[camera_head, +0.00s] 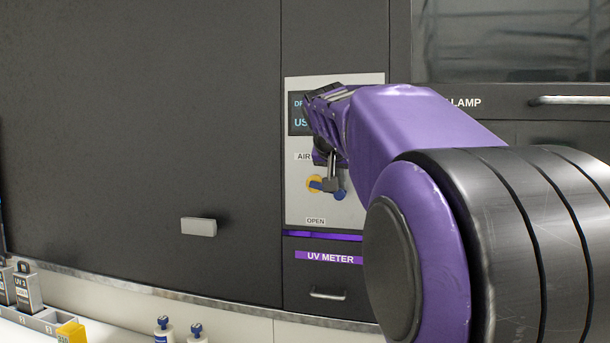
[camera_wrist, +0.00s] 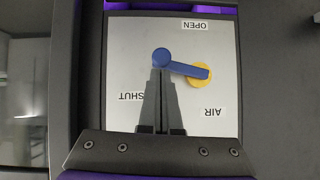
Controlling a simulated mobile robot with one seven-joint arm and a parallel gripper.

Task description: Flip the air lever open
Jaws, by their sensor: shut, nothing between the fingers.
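The air lever is a blue bar on a yellow round base (camera_head: 313,183) on a light panel. In the wrist view, which shows the labels upside down, the lever (camera_wrist: 184,68) runs from the yellow base to a round blue knob. It points between the SHUT label (camera_wrist: 131,97) and the OPEN label (camera_wrist: 194,24). My gripper (camera_wrist: 161,70) is shut and empty, its fingertips at the edge of the knob; I cannot tell if they touch. In the head view my gripper (camera_head: 333,186) is in front of the lever and hides part of it.
A UV METER drawer (camera_head: 328,294) with a handle is below the panel. A dark cabinet door (camera_head: 140,130) with a light handle (camera_head: 198,227) is to the left. A LAMP section with a handle (camera_head: 570,100) is at the upper right. Bottles and a rack stand lower left.

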